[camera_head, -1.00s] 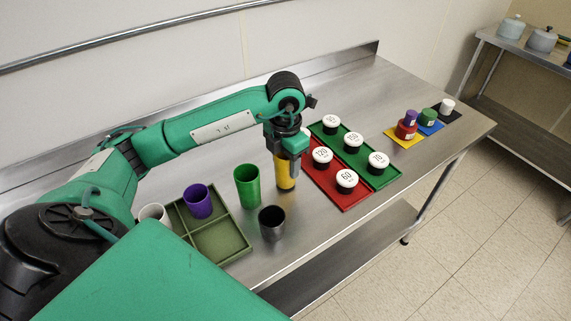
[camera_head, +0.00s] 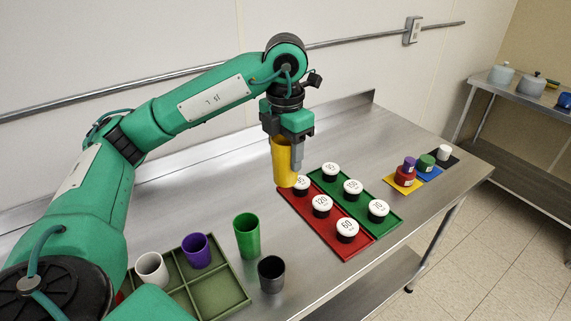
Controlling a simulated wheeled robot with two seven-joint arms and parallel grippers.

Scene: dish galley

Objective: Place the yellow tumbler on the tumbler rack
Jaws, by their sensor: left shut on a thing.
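The yellow tumbler (camera_head: 283,164) is in my left gripper (camera_head: 290,148), which is shut on it and holds it upright above the table. Its lower end overlaps the left end of the red tray in the picture. The tumbler rack (camera_head: 225,292) is a green divided tray at the lower left. A purple tumbler (camera_head: 196,251) stands in a rear compartment of it, and a white tumbler (camera_head: 151,269) is at its left side. My right gripper is not in view.
A green tumbler (camera_head: 246,236) and a dark grey tumbler (camera_head: 271,274) stand just right of the rack. A red tray (camera_head: 352,248) and a green tray (camera_head: 391,219) hold white-lidded jars. Small coloured mats with containers lie farther right. Front rack compartments are empty.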

